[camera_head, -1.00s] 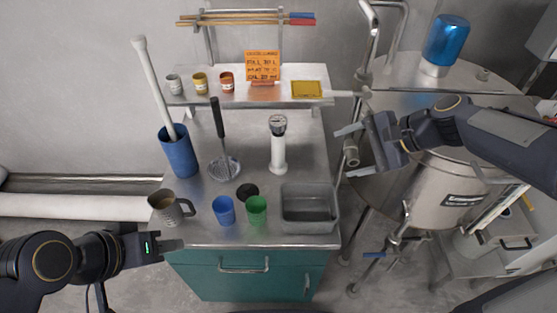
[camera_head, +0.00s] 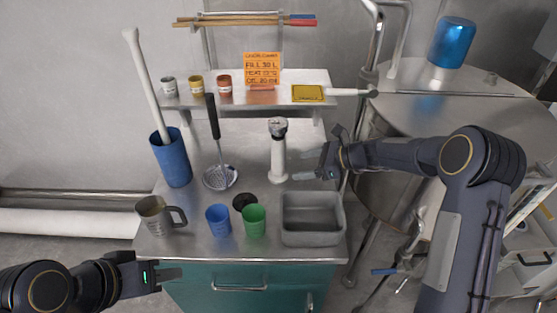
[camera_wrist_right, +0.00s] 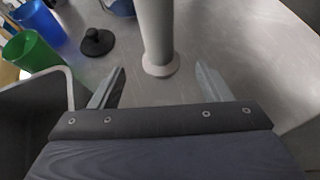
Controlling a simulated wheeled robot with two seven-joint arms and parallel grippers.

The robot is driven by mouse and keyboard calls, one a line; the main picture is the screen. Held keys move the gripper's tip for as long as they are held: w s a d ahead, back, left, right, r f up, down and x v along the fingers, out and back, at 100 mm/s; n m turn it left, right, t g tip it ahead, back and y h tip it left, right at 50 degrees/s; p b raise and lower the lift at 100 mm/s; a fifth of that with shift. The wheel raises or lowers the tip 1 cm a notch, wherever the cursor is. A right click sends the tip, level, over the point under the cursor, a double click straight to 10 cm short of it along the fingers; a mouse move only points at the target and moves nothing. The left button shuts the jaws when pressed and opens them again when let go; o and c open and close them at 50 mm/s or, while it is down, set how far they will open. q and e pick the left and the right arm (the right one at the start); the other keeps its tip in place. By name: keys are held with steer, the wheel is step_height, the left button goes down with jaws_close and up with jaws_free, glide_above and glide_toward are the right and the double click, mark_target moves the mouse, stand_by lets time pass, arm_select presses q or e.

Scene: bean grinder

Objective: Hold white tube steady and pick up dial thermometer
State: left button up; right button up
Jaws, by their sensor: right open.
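The white tube (camera_head: 278,158) stands upright on the steel table, right of its middle. It also shows in the right wrist view (camera_wrist_right: 155,35). The dial thermometer (camera_head: 278,124) sits at the tube's top, its round dial facing up; the wrist view does not show it. My right gripper (camera_head: 312,163) is open just right of the tube, its fingers pointing at it. In the wrist view the tube's lower part stands ahead of and between the two fingertips, apart from them. My left gripper (camera_head: 180,280) is empty at the table's front left, far from the tube; its finger gap is unclear.
A grey bin (camera_head: 312,235) stands in front of the tube. A black knob-topped lid (camera_head: 243,201), green cup (camera_head: 254,220), blue cup (camera_head: 219,219) and mug (camera_head: 156,214) line the front. A skimmer (camera_head: 221,177) and blue container (camera_head: 172,158) stand left. A shelf (camera_head: 270,97) runs behind.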

mark_target(282, 169)
arm_select(q)
step_height(282, 169, down, 2)
steer(key=shift+f+b, duration=0.25)
steer(key=shift+b, duration=0.75)
arm_select(e)
steer(key=x, duration=0.8)
steer(key=shift+a, duration=0.1)
steer(key=c, duration=1)
arm_select(q)
steer(key=shift+o, duration=0.2)
